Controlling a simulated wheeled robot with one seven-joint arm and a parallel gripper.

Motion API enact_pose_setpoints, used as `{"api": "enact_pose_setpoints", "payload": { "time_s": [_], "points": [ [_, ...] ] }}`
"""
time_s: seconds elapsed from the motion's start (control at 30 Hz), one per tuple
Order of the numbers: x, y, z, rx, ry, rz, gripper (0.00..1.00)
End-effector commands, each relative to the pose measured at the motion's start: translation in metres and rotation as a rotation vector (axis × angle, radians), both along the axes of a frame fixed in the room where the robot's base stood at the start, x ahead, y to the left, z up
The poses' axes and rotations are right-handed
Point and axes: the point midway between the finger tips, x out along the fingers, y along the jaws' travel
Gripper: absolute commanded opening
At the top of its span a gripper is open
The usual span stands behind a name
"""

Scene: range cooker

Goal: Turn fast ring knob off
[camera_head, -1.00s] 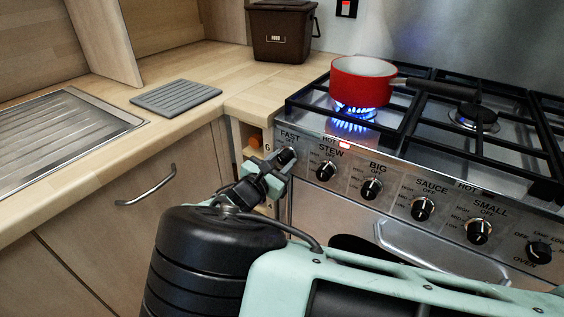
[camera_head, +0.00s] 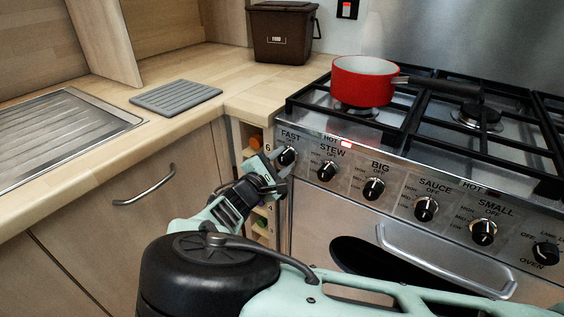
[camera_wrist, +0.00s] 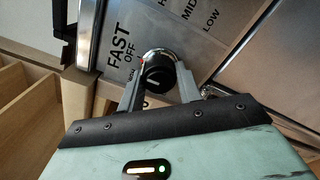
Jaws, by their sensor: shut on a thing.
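The fast ring knob (camera_head: 287,156) is a round black knob on the cooker's front panel, leftmost in the row, under the label FAST. In the wrist view the knob (camera_wrist: 156,76) sits between my two fingers. My gripper (camera_head: 277,165) is shut on it; in the wrist view the gripper (camera_wrist: 158,85) has one finger on each side of the knob. The red pan (camera_head: 363,82) stands on the ring behind the panel, and no flame shows under it. In the head view the fingers partly hide the knob.
More knobs run to the right: stew (camera_head: 328,170), big (camera_head: 374,189), sauce (camera_head: 426,209), small (camera_head: 483,232) and oven (camera_head: 546,253). A metal oven handle (camera_head: 440,262) lies below. The wooden worktop (camera_head: 215,66) with a brown bin (camera_head: 282,34) is to the left.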

Motion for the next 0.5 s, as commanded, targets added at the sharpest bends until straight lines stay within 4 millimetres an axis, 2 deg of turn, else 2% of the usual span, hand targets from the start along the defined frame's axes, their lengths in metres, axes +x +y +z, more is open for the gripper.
{"api": "enact_pose_setpoints", "payload": {
  "time_s": [0.47, 0.5],
  "points": [
    [-0.0001, -0.0005, 0.0, 0.014, -0.01, -0.001, 0.12],
    [-0.0001, -0.0005, 0.0, 0.014, -0.01, -0.001, 0.37]
  ]
}}
